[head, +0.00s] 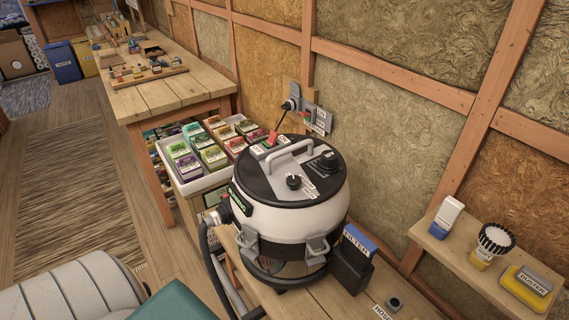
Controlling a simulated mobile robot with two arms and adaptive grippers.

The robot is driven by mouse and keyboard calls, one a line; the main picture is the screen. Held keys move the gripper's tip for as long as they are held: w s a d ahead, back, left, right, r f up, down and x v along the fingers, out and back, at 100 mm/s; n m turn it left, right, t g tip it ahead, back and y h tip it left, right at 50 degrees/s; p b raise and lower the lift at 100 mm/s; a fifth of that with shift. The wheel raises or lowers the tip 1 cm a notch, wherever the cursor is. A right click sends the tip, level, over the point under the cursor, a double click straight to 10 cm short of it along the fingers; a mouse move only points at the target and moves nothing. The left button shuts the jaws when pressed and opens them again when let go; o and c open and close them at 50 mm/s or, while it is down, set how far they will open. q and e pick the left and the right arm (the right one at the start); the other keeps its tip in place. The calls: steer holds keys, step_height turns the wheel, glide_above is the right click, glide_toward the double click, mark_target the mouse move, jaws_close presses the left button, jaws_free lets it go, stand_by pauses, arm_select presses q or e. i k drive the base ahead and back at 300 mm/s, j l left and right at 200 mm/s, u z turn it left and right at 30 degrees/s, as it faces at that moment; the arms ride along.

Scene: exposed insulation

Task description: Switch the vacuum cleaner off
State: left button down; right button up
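The vacuum cleaner (285,222) stands upright on a wooden bench, with a white drum, black top and grey carry handle (290,155). On the back left of its top is a small red part (272,138) beside a little green one; it looks like a switch, but its position is too small to tell. A black knob (293,182) and a larger black dial (327,161) are also on top. A black cord runs up to a plug (289,104) at a grey wall socket unit (318,120), which has a small red part. Neither of my grippers is in view.
A tray of coloured boxes (208,150) stands close behind the cleaner at left. A black filter box (350,262) is by its right side. A hose (212,262) hangs at its left. A wall shelf (458,252) at right holds brushes. The air above the cleaner is clear.

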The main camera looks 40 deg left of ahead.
mark_target(273, 135)
steer(key=u, duration=1.3)
